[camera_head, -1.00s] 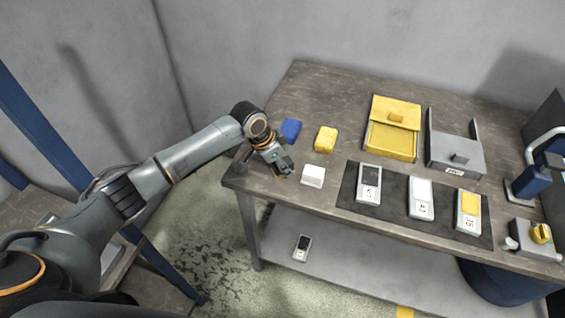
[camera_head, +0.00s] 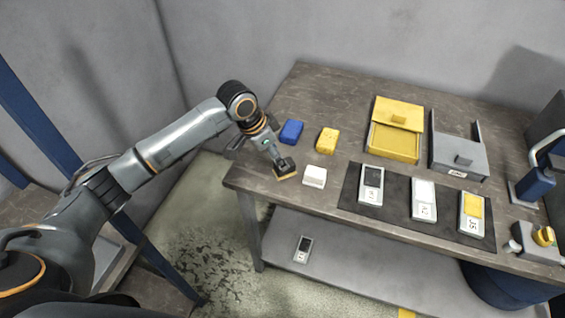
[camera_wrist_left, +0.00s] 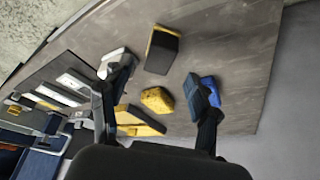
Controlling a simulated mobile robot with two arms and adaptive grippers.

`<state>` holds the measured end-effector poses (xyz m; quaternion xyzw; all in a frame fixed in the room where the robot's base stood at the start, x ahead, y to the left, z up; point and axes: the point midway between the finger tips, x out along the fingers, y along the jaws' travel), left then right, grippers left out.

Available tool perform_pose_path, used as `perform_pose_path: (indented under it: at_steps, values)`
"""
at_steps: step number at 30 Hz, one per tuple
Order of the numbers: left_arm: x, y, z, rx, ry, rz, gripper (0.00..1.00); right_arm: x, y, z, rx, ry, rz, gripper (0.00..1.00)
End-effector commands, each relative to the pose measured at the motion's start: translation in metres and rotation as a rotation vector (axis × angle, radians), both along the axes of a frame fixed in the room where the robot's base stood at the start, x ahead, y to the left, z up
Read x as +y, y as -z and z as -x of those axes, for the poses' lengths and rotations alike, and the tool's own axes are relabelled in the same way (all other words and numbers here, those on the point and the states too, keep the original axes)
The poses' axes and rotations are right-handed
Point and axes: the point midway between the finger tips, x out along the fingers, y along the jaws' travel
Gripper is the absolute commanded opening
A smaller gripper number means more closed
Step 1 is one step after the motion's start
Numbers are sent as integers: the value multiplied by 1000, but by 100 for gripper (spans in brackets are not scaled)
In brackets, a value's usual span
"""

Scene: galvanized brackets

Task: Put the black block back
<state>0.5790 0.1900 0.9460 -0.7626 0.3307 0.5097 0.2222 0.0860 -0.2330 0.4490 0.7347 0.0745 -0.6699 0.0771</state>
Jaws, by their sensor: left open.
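The black block (camera_head: 285,165) sits on the table near its left front edge, with a yellow-tan side along its near edge. In the left wrist view the black block (camera_wrist_left: 163,52) shows a dark face and a yellow side, beyond the fingertips and apart from them. My left gripper (camera_head: 275,152) is just behind and above it in the head view, partly overlapping it. In the wrist view the left gripper (camera_wrist_left: 163,78) has its two fingers spread wide with nothing held. My right gripper is in neither view.
A white block (camera_head: 314,176), a yellow block (camera_head: 327,140) and a blue block (camera_head: 291,131) stand close by. A yellow bin (camera_head: 394,145) and a grey bin (camera_head: 459,158) stand further back. A dark mat (camera_head: 397,199) carries three labelled holders. Another labelled piece (camera_head: 303,249) lies on the lower shelf.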

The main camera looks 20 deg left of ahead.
Motion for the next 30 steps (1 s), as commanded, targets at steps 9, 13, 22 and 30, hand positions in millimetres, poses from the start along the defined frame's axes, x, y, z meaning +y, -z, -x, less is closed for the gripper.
perform_pose_path:
  at_steps: [9,13,22,30]
  values:
    - [14,-46,13,0,0,1,62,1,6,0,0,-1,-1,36]
    - [16,-52,15,1,-1,1,62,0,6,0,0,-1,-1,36]
    - [16,-53,15,1,-1,1,62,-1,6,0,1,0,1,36]
    - [9,-44,21,5,7,3,62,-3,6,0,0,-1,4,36]
